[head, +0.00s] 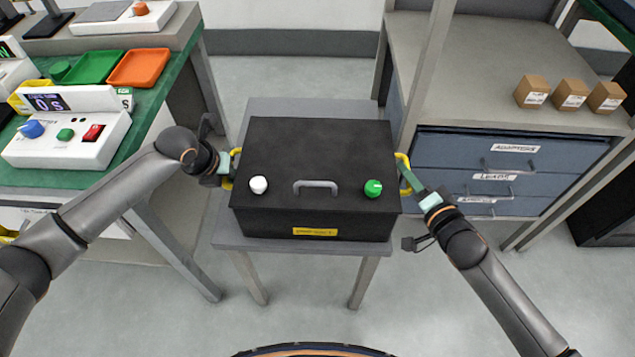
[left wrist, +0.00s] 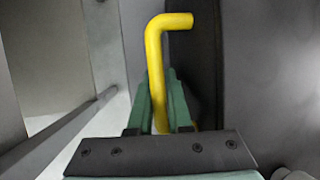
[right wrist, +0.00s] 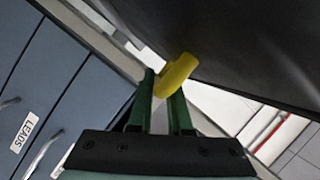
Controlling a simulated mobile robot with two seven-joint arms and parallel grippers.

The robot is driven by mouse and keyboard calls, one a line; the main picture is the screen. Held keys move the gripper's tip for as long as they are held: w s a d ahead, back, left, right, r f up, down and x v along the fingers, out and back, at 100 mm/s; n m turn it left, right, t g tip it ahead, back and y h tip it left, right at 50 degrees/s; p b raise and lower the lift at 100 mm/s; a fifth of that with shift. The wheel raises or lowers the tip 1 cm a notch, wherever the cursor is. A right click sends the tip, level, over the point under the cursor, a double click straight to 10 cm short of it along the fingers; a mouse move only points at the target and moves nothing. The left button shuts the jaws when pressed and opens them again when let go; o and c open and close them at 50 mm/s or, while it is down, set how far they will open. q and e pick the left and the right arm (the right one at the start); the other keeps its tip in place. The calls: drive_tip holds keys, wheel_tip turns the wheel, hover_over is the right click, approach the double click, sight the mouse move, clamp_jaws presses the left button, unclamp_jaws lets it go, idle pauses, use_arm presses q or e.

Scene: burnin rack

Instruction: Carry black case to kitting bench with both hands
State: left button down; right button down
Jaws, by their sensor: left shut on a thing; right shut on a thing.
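The black case (head: 318,160) sits on a small grey table (head: 280,106) in the middle of the head view, level. Its lid carries a grey handle, a white knob and a green knob, and its front has a yellow label. A yellow side handle is on each end. My left gripper (head: 228,168) is shut on the left yellow handle, which stands between its green fingers in the left wrist view (left wrist: 157,80). My right gripper (head: 408,182) is shut on the right yellow handle, also seen in the right wrist view (right wrist: 176,76).
At left stands a green-topped bench (head: 150,100) with a white device (head: 65,135), a green tray (head: 97,66) and an orange tray (head: 138,67). At right is a grey bench (head: 440,90) with blue drawers (head: 470,152) and three small boxes (head: 570,95). Open floor lies in front.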

idle(0.6)
